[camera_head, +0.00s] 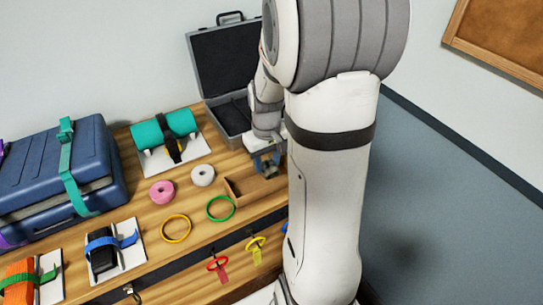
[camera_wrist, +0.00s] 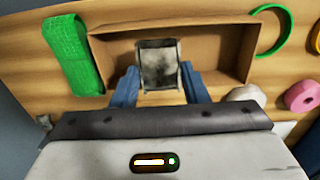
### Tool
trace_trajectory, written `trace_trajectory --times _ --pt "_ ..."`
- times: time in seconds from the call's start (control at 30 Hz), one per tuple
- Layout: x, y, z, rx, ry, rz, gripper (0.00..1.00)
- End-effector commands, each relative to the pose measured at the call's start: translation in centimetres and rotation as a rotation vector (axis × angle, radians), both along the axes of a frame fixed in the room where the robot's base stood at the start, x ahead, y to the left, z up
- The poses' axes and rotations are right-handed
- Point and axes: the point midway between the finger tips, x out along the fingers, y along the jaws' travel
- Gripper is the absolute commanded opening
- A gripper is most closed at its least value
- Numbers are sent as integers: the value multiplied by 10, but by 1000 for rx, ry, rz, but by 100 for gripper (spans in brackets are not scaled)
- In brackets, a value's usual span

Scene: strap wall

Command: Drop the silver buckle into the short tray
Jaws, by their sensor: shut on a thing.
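My gripper (camera_wrist: 158,80) has blue fingers and is shut on the silver buckle (camera_wrist: 158,64), a small grey rectangular piece. In the wrist view the buckle lies over the open inside of the short tray (camera_wrist: 225,40), a shallow brown box. I cannot tell its exact height above the tray floor. In the head view my gripper (camera_head: 267,165) points down at the back of the short tray (camera_head: 237,189), which my arm partly hides. The buckle is hard to make out there.
A green strap (camera_wrist: 72,55) lies beside the tray. A green ring (camera_head: 220,208), yellow ring (camera_head: 176,229), pink roll (camera_head: 162,192) and white roll (camera_head: 203,176) lie nearby. An open dark case (camera_head: 223,62) stands behind. A blue suitcase (camera_head: 50,165) is at the left.

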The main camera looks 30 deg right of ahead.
Motion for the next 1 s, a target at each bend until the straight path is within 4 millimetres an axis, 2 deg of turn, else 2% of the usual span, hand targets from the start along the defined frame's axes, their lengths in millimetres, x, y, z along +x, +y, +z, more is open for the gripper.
trace_trajectory --times 0.07,0.33,0.37,0.63,0.87,1.0 --pt "0 0 -6 0 0 0 16" --pt "0 0 -6 0 0 0 16" --pt "0 0 -6 0 0 0 43" --pt "0 0 -6 0 0 0 65" --pt "0 0 -6 0 0 1 66" --pt "1 0 5 -1 -3 0 66"
